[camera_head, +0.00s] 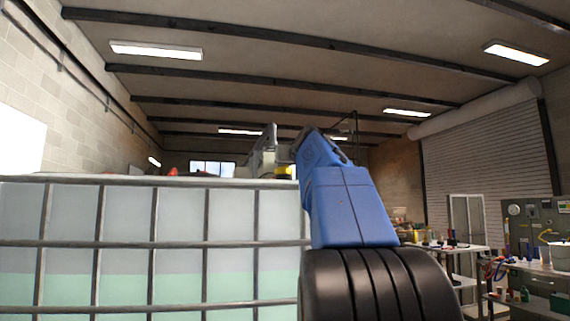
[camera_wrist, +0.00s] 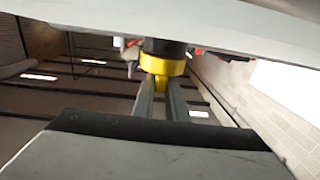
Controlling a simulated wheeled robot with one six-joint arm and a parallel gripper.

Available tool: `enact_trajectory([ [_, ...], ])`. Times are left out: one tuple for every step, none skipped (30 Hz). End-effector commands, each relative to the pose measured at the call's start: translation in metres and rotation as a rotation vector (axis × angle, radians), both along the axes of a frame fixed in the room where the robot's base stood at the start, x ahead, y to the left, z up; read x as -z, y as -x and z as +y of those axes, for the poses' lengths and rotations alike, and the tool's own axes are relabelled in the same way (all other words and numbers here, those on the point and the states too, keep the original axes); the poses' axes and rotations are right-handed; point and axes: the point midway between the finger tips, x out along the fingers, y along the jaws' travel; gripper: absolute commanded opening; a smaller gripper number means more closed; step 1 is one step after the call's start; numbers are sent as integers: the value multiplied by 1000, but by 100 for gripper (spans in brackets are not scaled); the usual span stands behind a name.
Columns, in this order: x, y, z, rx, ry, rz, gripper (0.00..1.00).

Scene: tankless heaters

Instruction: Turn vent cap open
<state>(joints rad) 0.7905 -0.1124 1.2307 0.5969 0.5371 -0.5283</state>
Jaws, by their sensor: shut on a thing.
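The vent cap (camera_wrist: 165,65) is a yellow ring with a narrow yellow tab, set on a black neck, in the upper middle of the wrist view. My gripper (camera_wrist: 160,84) is shut on the tab, with one grey finger on each side of it. In the head view, a small yellow patch of the cap (camera_head: 284,171) shows at the tank's top right edge, beside my arm. My gripper and arm hide most of the cap there. I cannot tell from the picture how far the cap is turned.
A caged tank (camera_head: 205,243) with pale green liquid in its lower part fills the left of the head view. A red part (camera_head: 172,172) shows on its top. At the right are a workbench (camera_head: 540,268) with tools and a roller shutter (camera_head: 487,150).

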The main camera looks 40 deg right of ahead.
Motion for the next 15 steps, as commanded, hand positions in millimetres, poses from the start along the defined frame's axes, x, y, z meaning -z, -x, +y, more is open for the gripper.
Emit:
enact_trajectory([
  [4,0,-3,-13,-6,6,0],
  [4,0,-3,-22,-7,6,0],
  [4,0,-3,-35,-7,5,0],
  [4,0,-4,-44,-7,6,0],
  [4,0,-4,-54,-6,7,0],
  [5,0,-4,-68,-6,7,0],
  [5,-1,-5,-80,-7,6,0],
  [5,0,-5,-90,-7,5,0],
  [5,0,-6,-106,-7,6,0],
  [5,0,-6,-119,-8,5,0],
  [5,0,-6,-131,-6,6,0],
  [5,0,-7,-149,-6,5,0],
  [4,0,-7,-163,-6,5,0],
  [4,0,-7,-178,-5,4,0],
  [4,0,-7,-200,-5,4,0],
])
